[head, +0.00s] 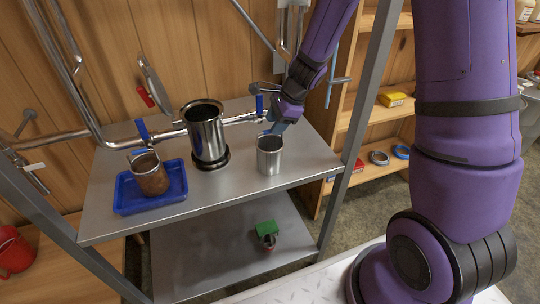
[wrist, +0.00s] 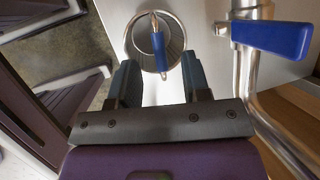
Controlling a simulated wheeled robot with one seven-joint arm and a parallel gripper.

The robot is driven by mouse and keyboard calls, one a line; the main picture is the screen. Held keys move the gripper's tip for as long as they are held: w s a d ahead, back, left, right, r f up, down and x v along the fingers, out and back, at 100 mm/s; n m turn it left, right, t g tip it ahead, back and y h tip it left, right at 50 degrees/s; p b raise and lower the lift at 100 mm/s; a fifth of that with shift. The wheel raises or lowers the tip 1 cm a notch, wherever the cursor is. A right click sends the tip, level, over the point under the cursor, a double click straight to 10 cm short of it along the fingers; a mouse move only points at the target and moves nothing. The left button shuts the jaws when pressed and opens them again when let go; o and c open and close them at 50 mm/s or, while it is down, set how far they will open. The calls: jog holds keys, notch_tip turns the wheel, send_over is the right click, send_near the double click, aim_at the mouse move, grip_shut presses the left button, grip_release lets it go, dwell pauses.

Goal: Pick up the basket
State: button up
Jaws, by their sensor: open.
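A silver metal cylinder that looks like the basket (head: 269,158) stands upright on the right part of the steel shelf (head: 240,195). In the wrist view the round basket (wrist: 135,42) is seen from above, with a blue handle (wrist: 158,52) across its opening. My gripper (head: 278,127) is just above its rim in the head view. In the wrist view my gripper (wrist: 161,75) is open, one finger to each side of the handle's near end. The fingers appear apart from the handle. The basket's lower part is hidden in the wrist view.
A tall metal pot (head: 207,135) stands left of the basket. A pipe with a blue valve lever (wrist: 275,37) runs close on the right in the wrist view. A lower shelf holds a green item (head: 267,228).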

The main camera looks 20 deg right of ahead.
aim_at(269, 147)
jog(key=shift+x, duration=2.2)
grip_shut()
